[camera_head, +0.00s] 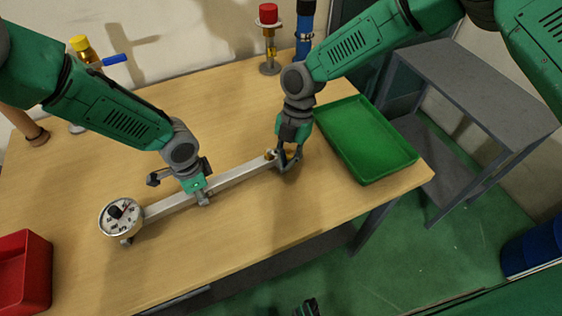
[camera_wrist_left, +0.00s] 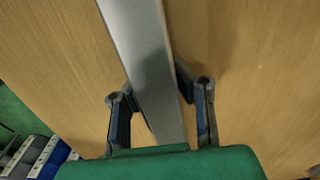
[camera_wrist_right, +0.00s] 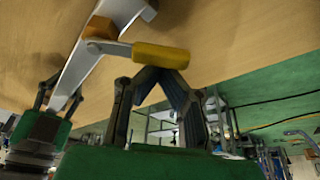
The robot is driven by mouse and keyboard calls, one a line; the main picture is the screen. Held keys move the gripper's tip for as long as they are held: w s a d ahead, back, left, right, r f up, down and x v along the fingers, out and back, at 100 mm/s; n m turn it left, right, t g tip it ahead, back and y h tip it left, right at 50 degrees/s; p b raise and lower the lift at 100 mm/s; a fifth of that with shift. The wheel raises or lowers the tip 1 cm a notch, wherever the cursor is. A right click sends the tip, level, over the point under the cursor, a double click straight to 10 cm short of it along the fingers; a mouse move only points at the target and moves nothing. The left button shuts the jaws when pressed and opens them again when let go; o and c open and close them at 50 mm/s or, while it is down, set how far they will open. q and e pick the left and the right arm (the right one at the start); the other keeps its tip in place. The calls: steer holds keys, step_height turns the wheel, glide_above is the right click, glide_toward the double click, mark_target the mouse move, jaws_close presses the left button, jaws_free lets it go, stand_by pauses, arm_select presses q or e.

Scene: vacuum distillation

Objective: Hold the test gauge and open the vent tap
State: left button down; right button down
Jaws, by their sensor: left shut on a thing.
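The test gauge has a round white dial (camera_head: 121,217) at the left end of a long grey metal bar (camera_head: 236,176), which lies slantwise over the table. My left gripper (camera_head: 203,196) is shut on this bar; its fingers flank the bar in the left wrist view (camera_wrist_left: 152,80). At the bar's right end is the vent tap, with a brass-coloured body (camera_wrist_right: 100,28) and a yellow-sleeved lever (camera_wrist_right: 161,58). My right gripper (camera_wrist_right: 162,74) is at the lever, its fingertips close together against or just behind the yellow sleeve. The sleeve partly hides the tips, so grip or contact is unclear.
A green tray (camera_head: 366,139) lies on the table right of my right gripper. A red bin (camera_head: 24,272) is at the left front. A red-capped fitting (camera_head: 269,40) and a blue fitting (camera_head: 304,38) stand at the back. A grey shelf (camera_head: 470,85) is beyond the table's right edge.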

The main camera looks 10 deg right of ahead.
steer(key=n, duration=0.2)
steer(key=w+d+n+h, duration=0.1)
steer(key=w+d+n+g, duration=0.1)
steer(key=n, duration=0.1)
steer(key=shift+n+h, duration=0.3)
steer(key=shift+h, duration=0.1)
steer(key=shift+w+d, duration=0.3)
steer(key=shift+w, duration=0.15)
steer(key=shift+a, duration=0.2)
steer(key=shift+a, duration=0.7)
